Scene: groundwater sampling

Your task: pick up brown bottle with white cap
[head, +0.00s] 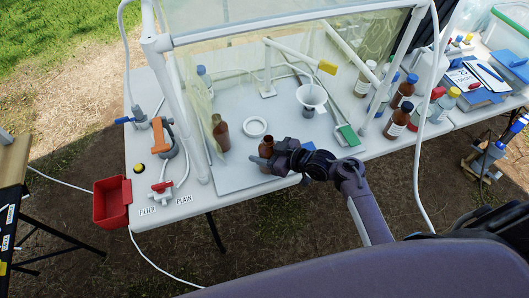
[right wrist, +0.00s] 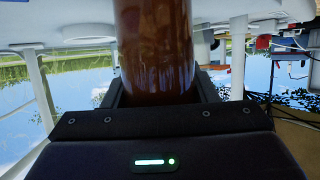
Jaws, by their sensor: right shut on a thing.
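My right gripper (head: 266,160) is shut on a brown bottle (head: 267,146) at the front of the grey tray, under the clear hood. I see no white cap on this bottle in the head view; its top looks brown. In the right wrist view the brown bottle (right wrist: 155,45) stands between the fingers, and its ends are out of view. Another brown bottle (head: 221,134) without a visible cap stands to the left. A brown bottle with a white cap and pale label (head: 365,80) stands at the back right, apart from the gripper. My left gripper is not in view.
A white ring (head: 255,127) and a white funnel (head: 311,96) are behind the held bottle. The hood's white frame (head: 188,110) rises close by. A red bin (head: 112,203) hangs at the table's left edge.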

